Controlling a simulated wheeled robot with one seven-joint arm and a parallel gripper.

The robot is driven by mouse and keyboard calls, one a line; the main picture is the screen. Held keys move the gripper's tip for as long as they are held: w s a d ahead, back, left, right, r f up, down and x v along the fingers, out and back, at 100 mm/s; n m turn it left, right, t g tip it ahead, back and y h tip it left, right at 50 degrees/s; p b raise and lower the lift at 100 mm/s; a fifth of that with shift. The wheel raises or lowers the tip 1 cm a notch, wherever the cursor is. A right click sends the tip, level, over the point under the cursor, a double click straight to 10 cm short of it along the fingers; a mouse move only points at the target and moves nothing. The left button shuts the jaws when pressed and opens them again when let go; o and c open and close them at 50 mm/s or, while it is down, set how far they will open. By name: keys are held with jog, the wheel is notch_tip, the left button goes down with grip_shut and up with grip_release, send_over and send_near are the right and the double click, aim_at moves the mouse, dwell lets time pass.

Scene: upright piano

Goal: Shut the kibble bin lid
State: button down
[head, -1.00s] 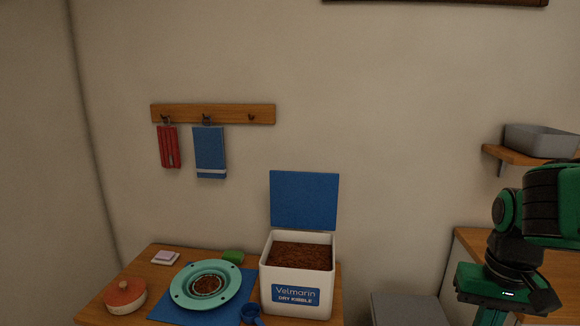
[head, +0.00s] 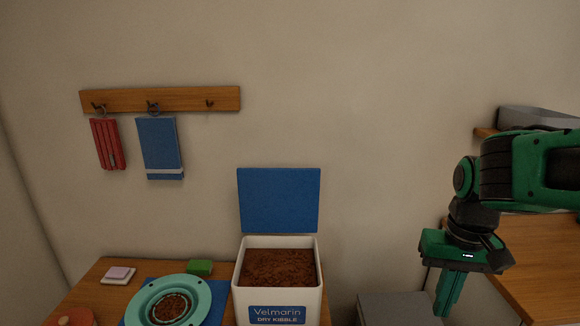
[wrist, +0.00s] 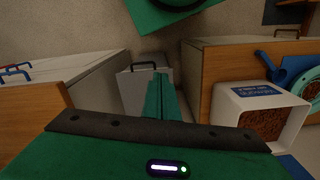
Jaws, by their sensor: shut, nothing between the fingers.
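The white kibble bin (head: 277,306) stands on the wooden table, full of brown kibble (head: 280,267). Its blue lid (head: 279,200) stands open, upright at the bin's back edge near the wall. In the wrist view the bin (wrist: 262,108) shows at the right with kibble in its opening; its label reads Velmarin Dry Kibble in the head view. My gripper (head: 447,300) is shut and empty, pointing down, well to the right of the bin and apart from it. In the wrist view its fingers (wrist: 160,97) are together.
A grey box (head: 398,308) stands low between the table and the right wooden counter (head: 545,262). A blue scoop (wrist: 285,72) is by the bin.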

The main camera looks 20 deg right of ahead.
jog(key=w+d+r+t+h, duration=0.1)
jog(key=w+d+r, duration=0.1)
jog(key=w+r, duration=0.6)
notch_tip(320, 180, up, 12)
jog(key=n+t+h, duration=0.1)
jog(key=n+t, duration=0.2)
jog(key=t, duration=0.2)
send_over(292, 169)
jog(key=shift+w+f, duration=0.1)
jog(key=shift+f, duration=0.1)
jog(key=shift+w+a+f, duration=0.1)
jog(key=shift+w, duration=0.2)
jog(key=x, duration=0.9)
jog(key=shift+f, duration=0.3)
